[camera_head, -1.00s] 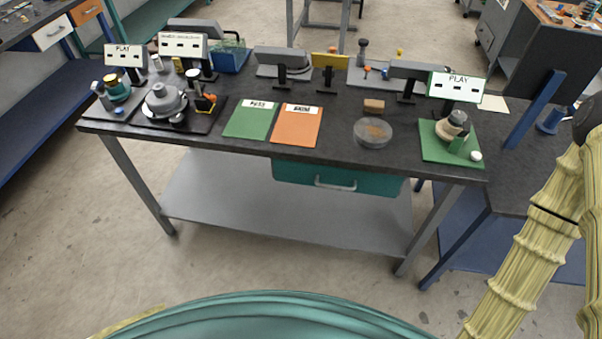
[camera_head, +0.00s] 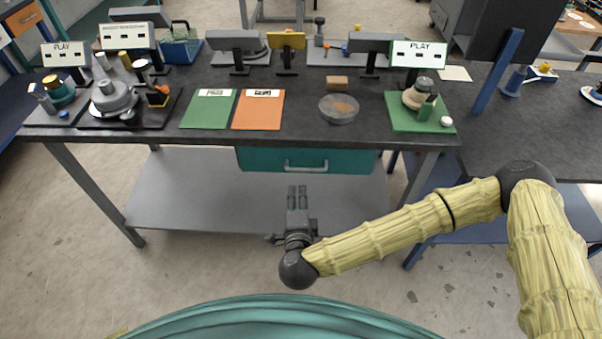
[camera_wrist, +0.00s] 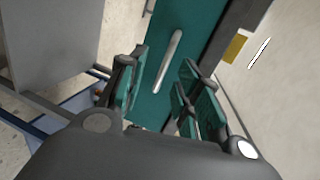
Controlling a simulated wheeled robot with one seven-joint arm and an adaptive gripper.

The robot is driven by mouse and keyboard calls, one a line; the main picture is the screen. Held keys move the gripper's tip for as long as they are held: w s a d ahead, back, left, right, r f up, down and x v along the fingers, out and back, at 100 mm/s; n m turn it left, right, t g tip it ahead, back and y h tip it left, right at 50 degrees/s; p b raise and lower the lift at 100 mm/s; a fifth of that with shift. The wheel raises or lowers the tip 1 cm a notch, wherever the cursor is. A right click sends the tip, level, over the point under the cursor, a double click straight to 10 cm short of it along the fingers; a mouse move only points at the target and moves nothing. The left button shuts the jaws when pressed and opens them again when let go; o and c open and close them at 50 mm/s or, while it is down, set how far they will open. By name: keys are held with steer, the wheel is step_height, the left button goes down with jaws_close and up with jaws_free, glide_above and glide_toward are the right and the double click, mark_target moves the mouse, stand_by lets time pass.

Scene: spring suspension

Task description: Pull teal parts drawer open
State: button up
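The teal parts drawer (camera_head: 262,158) hangs under the dark tabletop and looks closed. Its pale bar handle (camera_head: 306,168) is on the front face. My gripper (camera_head: 298,190) is in front of the drawer, a little below and nearer than the handle in the head view. In the wrist view the teal drawer front (camera_wrist: 150,38) fills the middle, and the handle (camera_wrist: 168,62) lies slantwise ahead of the gap between my fingers (camera_wrist: 158,92). The fingers are apart with nothing between them. No contact with the handle shows.
The workbench top (camera_head: 300,137) carries a green mat (camera_head: 208,112), an orange mat (camera_head: 258,114), a round clear dish (camera_head: 339,109) and several fixtures. A grey lower shelf (camera_head: 180,190) lies under the drawer. A second dark table (camera_head: 530,140) stands at the right.

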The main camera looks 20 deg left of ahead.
mark_target(301, 170)
steer(key=shift+m+t+h, duration=0.3)
steer(key=shift+m+h, duration=0.1)
steer(key=shift+m, duration=0.2)
steer(key=x, duration=0.4)
steer(key=r+p+x, duration=0.1)
steer(key=x, duration=0.2)
steer(key=p+x, duration=0.1)
steer(key=x, duration=0.3)
steer(key=shift+w+d+r, duration=0.1)
steer(key=shift+w+r, duration=0.05)
steer(key=shift+w, duration=0.35)
jaws_close()
